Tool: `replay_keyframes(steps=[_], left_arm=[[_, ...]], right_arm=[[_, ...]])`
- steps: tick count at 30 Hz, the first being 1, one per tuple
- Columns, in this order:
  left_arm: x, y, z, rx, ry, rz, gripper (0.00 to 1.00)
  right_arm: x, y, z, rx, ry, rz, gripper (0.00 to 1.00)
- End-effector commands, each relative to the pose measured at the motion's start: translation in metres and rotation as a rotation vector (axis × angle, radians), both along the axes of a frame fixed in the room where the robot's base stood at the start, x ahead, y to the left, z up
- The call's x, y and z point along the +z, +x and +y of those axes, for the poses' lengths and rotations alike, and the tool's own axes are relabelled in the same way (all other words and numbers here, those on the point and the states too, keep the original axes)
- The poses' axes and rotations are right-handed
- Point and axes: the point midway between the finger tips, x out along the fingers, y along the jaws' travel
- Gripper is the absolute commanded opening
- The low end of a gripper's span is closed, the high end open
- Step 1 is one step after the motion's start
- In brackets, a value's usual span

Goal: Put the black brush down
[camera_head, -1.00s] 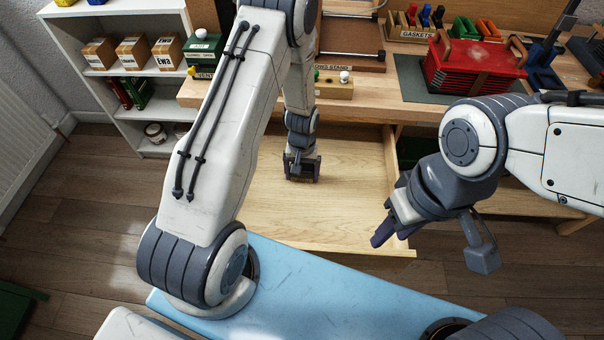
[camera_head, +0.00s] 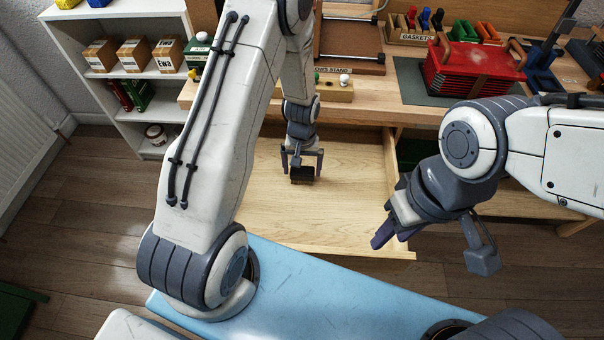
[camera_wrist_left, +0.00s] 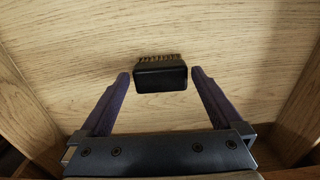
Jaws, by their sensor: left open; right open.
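The black brush (camera_head: 302,174) rests on the wooden bottom of the open drawer (camera_head: 330,217). In the left wrist view the brush (camera_wrist_left: 160,75) has a black body with tan bristles along its far edge. My left gripper (camera_head: 302,166) is open, with one finger on each side of the brush and a small gap at each fingertip. Its purple-lined fingers (camera_wrist_left: 160,84) show in the left wrist view. My right gripper (camera_head: 432,240) is open and empty, over the right front of the drawer and apart from the brush.
The drawer juts out from a workbench (camera_head: 395,110). On the bench stand a red box (camera_head: 473,68), a tray labelled gaskets (camera_head: 410,30) and a small wooden stand (camera_head: 335,90). A white shelf (camera_head: 95,80) stands at the left. The drawer floor around the brush is bare.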

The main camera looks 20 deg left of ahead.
Motion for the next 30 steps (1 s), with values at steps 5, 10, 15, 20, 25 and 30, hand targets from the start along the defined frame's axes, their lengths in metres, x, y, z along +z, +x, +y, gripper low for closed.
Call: replay_keyframes(steps=[5, 10, 15, 20, 25, 30], left_arm=[[0.042, 0.001, 0.0, 0.0, 0.001, -0.006, 1.0], [0.068, 0.0, 0.0, 0.0, 0.0, -0.002, 1.0], [0.083, -0.001, -0.005, -0.014, 0.0, -0.002, 1.0], [0.126, -0.02, -0.045, -0.15, -0.008, -0.018, 1.0], [0.193, -0.085, -0.107, -0.429, -0.029, -0.034, 1.0], [0.235, -0.164, -0.137, -0.694, -0.056, -0.043, 1.0]], right_arm=[[0.005, 0.0, 0.0, 0.0, 0.0, 0.0, 0.43], [0.007, 0.0, 0.0, 0.0, 0.0, 0.0, 0.43], [0.007, 0.0, 0.0, 0.0, 0.0, 0.0, 0.43], [0.007, 0.0, 0.0, 0.0, 0.0, 0.0, 0.43], [0.007, 0.0, 0.0, 0.0, 0.0, 0.0, 0.43], [0.007, 0.0, 0.0, 0.0, 0.0, 0.0, 0.43]])
